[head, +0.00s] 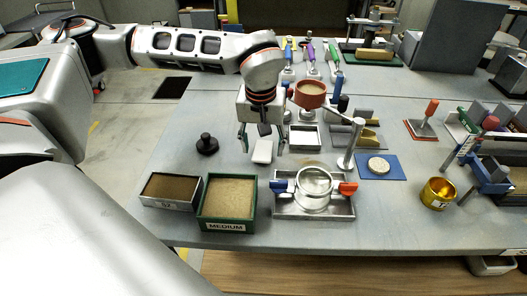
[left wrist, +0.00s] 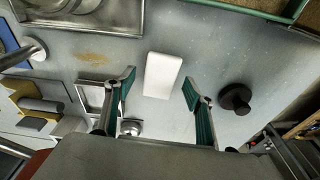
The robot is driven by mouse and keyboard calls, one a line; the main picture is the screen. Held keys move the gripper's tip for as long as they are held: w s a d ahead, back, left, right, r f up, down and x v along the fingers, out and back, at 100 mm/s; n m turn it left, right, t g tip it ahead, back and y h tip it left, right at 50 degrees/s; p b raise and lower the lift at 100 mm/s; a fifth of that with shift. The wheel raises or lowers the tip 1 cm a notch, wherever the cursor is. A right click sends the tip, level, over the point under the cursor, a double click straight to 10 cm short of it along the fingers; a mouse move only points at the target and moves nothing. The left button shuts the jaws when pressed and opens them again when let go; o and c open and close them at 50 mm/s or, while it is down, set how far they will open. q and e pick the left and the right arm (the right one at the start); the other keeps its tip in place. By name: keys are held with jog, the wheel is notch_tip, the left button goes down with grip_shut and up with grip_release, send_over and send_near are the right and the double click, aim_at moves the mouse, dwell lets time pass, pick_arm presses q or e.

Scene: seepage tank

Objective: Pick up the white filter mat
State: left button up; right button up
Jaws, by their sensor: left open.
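The white filter mat (head: 263,152) is a small white block lying on the grey table, behind the green-rimmed box. My right gripper is not in view.
A black knob (head: 207,144) stands left of the mat. In front are a green box marked MEDIUM (head: 203,232), a dark-filled box (head: 166,205) and a metal tray (head: 285,212) with a clear round vessel (head: 315,183). A stand with a red ring (head: 310,95) is at the right.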

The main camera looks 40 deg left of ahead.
pick_arm(q)
jog(key=shift+r, duration=0.1)
jog(key=c, duration=0.9)
jog(key=shift+r, duration=0.1)
